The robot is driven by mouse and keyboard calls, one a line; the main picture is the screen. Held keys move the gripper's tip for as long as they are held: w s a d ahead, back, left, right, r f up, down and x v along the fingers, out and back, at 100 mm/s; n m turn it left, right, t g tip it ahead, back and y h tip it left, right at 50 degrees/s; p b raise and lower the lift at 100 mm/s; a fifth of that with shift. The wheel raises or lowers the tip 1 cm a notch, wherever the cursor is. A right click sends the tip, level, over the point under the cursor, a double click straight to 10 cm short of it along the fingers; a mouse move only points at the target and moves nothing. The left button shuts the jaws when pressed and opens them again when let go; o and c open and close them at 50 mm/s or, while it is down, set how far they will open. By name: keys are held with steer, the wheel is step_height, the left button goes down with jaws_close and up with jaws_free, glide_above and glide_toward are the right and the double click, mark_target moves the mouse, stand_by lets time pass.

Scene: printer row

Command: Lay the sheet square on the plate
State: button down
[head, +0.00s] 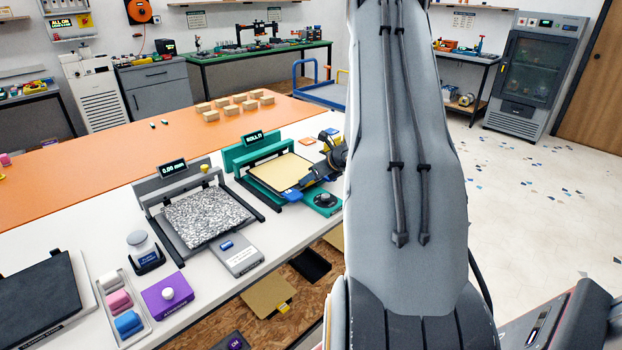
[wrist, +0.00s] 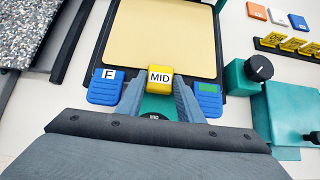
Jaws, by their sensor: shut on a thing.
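The cream sheet (head: 280,170) is over the dark plate of the teal printer marked "ROLL IT" (head: 254,136). In the wrist view the sheet (wrist: 165,35) has a dark plate margin (wrist: 222,60) at its side, and its sides run roughly along the plate's. Its yellow tab marked MID (wrist: 160,77) sits between the fingers of my gripper (wrist: 158,92), shut on it. I cannot tell whether the sheet touches the plate all over. A blue block marked F (wrist: 106,88) is left of the fingers, another blue block (wrist: 208,98) right.
A grey printer (head: 160,185) with a speckled plate (head: 208,217) stands to the left. A teal box with a black knob (wrist: 259,68) is close on the right. Wooden blocks (head: 232,103) lie on the orange top. Another tabbed sheet (head: 268,295) lies on the lower shelf.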

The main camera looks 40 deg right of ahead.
steer(key=c, duration=1.2)
jaws_free()
steer(key=shift+o, duration=0.2)
steer(key=shift+b+v, duration=0.85)
steer(key=shift+v, duration=3.1)
steer(key=s+a+r+n+g+y, duration=0.1)
steer(key=s+a+n+g, duration=0.1)
steer(key=a+n, duration=0.75)
steer(key=s+a+r+n+g+y, duration=0.1)
steer(key=s+a+n+g+y, duration=0.3)
steer(key=a, duration=1)
steer(key=s+a+r+n+g+h, duration=0.1)
steer(key=s+a+n+h, duration=0.4)
steer(key=s+a+n, duration=0.8)
steer(key=a+r+n, duration=0.1)
steer(key=a+n, duration=0.1)
steer(key=n, duration=0.6)
steer(key=shift+s+n+g+h, duration=0.2)
steer(key=shift+n+g+h, duration=0.1)
steer(key=shift+n+g, duration=0.1)
